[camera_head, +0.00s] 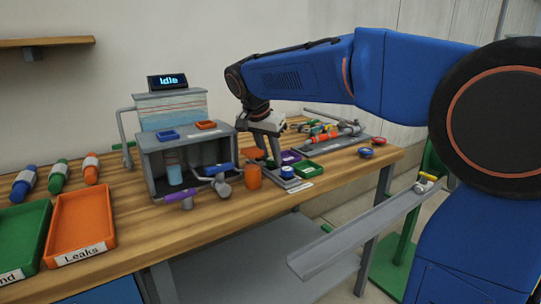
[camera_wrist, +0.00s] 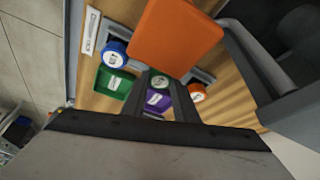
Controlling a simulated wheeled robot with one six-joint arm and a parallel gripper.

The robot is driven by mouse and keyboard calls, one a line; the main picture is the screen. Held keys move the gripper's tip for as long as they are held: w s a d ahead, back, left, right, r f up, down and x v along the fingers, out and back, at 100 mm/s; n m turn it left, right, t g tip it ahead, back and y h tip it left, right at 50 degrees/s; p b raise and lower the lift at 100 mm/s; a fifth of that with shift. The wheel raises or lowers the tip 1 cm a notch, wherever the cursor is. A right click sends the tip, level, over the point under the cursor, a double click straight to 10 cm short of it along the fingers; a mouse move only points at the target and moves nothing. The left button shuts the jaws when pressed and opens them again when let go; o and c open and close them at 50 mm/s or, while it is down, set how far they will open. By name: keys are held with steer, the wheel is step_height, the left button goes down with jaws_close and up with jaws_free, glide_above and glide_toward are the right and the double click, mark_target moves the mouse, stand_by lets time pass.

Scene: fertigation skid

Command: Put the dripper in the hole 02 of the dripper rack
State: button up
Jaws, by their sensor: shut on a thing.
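My gripper (camera_head: 270,158) points down over the back-right part of the bench, and in the wrist view its two dark fingers (camera_wrist: 160,92) are shut on a dripper with a green-ringed white cap (camera_wrist: 160,82). The grey dripper rack (camera_wrist: 203,76) lies below, largely hidden by an orange block and my fingers. A blue-capped dripper (camera_wrist: 114,53) stands to the left of the held one and an orange-capped dripper (camera_wrist: 196,92) to the right. The blue one also shows in the head view (camera_head: 287,172). I cannot read hole numbers or tell whether the held dripper touches the rack.
An orange block (camera_wrist: 175,35) looms close in the wrist view. Green (camera_wrist: 114,83) and purple (camera_wrist: 156,102) trays lie near the fingers. A grey open box (camera_head: 150,170) with valve handles stands left of my gripper. An orange Leaks tray (camera_head: 80,228) is at the front left.

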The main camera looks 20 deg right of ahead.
steer(key=shift+f, duration=0.1)
steer(key=o, duration=1)
steer(key=v, duration=1.2)
steer(key=s+d+f+n+y, duration=0.1)
steer(key=s+d+f+n, duration=0.2)
steer(key=s+f, duration=0.6)
steer(key=s+d+f+n+t+y, duration=0.1)
steer(key=s+d+f+n, duration=0.2)
steer(key=s+f, duration=0.6)
steer(key=s+d+f+n+y, duration=0.1)
steer(key=s+d+f+n, duration=0.2)
steer(key=s+f, duration=0.6)
steer(key=s+d, duration=0.2)
steer(key=shift+s+n+t, duration=0.4)
